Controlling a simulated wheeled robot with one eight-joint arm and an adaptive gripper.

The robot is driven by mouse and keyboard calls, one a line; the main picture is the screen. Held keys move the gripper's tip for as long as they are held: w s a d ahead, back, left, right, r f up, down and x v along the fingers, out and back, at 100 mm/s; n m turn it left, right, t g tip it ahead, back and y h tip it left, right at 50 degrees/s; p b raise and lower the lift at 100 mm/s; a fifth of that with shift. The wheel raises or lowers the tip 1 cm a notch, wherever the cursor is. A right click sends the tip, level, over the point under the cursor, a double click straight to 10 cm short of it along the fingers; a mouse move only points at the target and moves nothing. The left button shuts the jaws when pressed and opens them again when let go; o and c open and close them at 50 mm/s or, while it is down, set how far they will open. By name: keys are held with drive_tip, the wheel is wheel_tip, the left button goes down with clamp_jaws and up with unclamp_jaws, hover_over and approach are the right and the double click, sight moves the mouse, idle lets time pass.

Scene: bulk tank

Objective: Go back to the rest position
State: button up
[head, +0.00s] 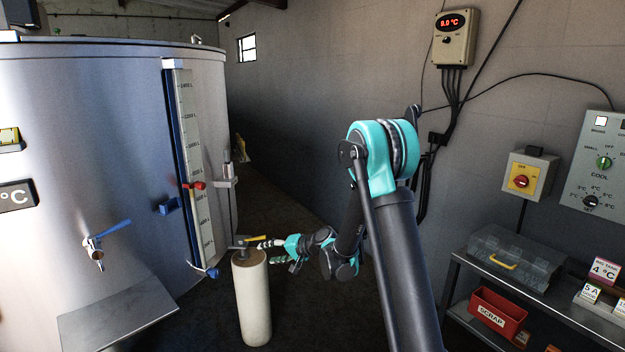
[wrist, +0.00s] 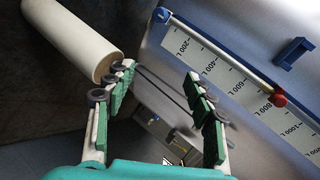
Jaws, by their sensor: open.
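My gripper (head: 271,252) is low in the middle of the head view, beside the top of a cream cylindrical post (head: 252,305). In the wrist view my gripper (wrist: 160,88) has its two green-padded fingers spread apart, with nothing held between them. The post (wrist: 72,38) shows at the upper left there, close to the left finger; I cannot tell whether they touch. My arm reaches forward and left, bent at the elbow.
The steel tank (head: 120,150) fills the left, with a blue-handled tap (head: 107,229) and a level scale (head: 190,150). A metal shelf (head: 470,262) with a clear toolbox (head: 515,256) and a red scrap bin (head: 497,314) stands right. Dark floor lies between.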

drive_tip(key=s+d+r+n+h, duration=0.1)
drive_tip(key=s+d+r+h, duration=0.15)
drive_tip(key=s+d, duration=0.6)
drive_tip(key=s+d+r+h, duration=0.1)
drive_tip(key=s+d+h, duration=0.2)
drive_tip(key=s+d, duration=0.55)
drive_tip(key=s+d+f+h, duration=0.2)
drive_tip(key=s+d+h, duration=0.1)
drive_tip(key=s+d, duration=0.5)
drive_tip(key=s+d+f+g+h, duration=0.1)
drive_tip(key=s+d+f+h, duration=0.1)
drive_tip(key=s+d, duration=0.6)
drive_tip(key=shift+d+n+g+h, duration=0.3)
drive_tip(key=shift+d+n+h, duration=0.1)
drive_tip(key=shift+d+h, duration=0.05)
